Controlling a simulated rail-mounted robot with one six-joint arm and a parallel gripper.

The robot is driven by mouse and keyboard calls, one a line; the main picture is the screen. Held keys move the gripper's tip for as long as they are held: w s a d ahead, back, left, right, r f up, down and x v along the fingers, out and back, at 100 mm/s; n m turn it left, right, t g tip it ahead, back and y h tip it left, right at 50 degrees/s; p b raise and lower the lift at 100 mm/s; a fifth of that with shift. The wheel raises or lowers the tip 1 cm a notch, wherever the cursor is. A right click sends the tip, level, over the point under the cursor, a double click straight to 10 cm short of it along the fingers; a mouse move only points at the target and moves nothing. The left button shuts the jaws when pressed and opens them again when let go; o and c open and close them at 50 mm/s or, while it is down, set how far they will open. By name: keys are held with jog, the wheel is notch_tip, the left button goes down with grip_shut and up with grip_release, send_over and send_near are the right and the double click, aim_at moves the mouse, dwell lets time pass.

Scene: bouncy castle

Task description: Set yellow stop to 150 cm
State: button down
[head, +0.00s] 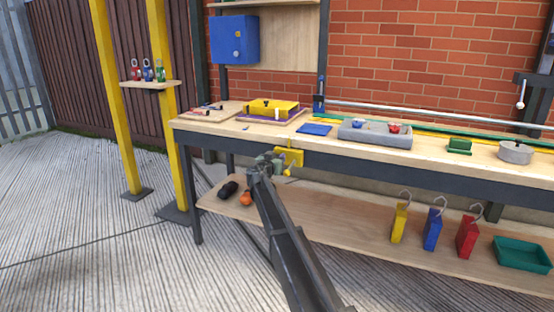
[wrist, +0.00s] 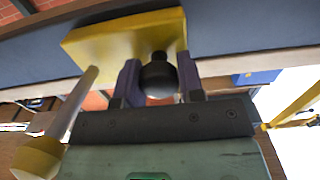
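A yellow block (head: 291,156), which looks like the yellow stop, sits at the front edge of the workbench in the head view. In the wrist view the yellow block (wrist: 105,42) fills the upper middle, with a dark round knob (wrist: 159,79) in front of it. A pale rod with a yellow end (wrist: 38,158) slants down at the left. My gripper (head: 268,163) is at the block. In the wrist view its two fingers (wrist: 159,82) stand on either side of the knob, very close to it. Whether they press on it is unclear. No scale marks are readable.
The bench top (head: 340,148) holds a grey tray (head: 372,138), a yellow box (head: 272,107) and a round metal pan (head: 515,152). On the lower shelf (head: 330,215) are yellow, blue and red hooked blocks (head: 432,230) and a green tray (head: 522,253). Floor at left is clear.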

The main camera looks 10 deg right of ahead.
jog(key=c, duration=0.8)
grip_release()
jog(key=shift+w+a, duration=0.1)
jog(key=shift+a, duration=0.2)
jog(key=v, duration=1)
jog(key=shift+s+a, duration=0.2)
jog(key=shift+s, duration=0.15)
